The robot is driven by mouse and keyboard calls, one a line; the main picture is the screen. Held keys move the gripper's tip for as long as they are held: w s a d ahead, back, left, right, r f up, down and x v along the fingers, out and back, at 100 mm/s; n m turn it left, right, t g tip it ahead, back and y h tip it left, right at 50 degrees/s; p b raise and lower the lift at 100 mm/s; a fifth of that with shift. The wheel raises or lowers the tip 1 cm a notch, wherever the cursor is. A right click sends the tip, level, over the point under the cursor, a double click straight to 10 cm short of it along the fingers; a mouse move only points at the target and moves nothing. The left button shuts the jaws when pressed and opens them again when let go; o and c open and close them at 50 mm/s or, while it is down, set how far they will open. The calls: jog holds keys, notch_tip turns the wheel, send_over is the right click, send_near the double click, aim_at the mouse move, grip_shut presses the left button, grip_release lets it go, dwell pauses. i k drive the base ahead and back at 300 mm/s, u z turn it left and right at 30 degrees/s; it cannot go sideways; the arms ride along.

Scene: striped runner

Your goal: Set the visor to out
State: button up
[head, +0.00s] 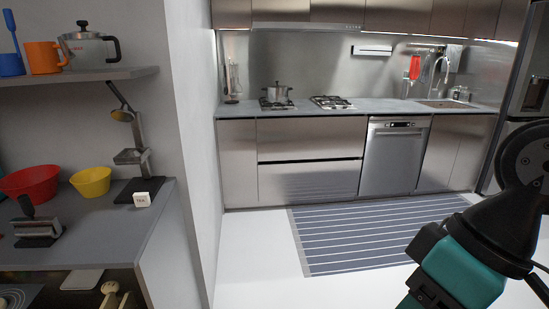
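A thin steel strip, which looks like the hood visor (305,27), runs under the upper cabinets above the hob in the head view. It spans the part of the cabinet row over the burners. I cannot tell from here how far it is slid out. My arm shows at the right edge as black and teal links, well in front of the kitchen and apart from the strip. The fingers of my gripper are out of view.
A striped runner (375,235) lies on the white floor before the counter (380,108). A pot (277,92) stands on the hob, left of a bare burner (331,102). A wall at left separates off shelves with bowls (91,181). The floor left of the runner is clear.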

aim_at(256, 25)
jog(key=u, duration=0.35)
jog(key=i, duration=2)
jog(key=z, duration=0.2)
jog(key=i, duration=2)
jog(key=z, duration=0.4)
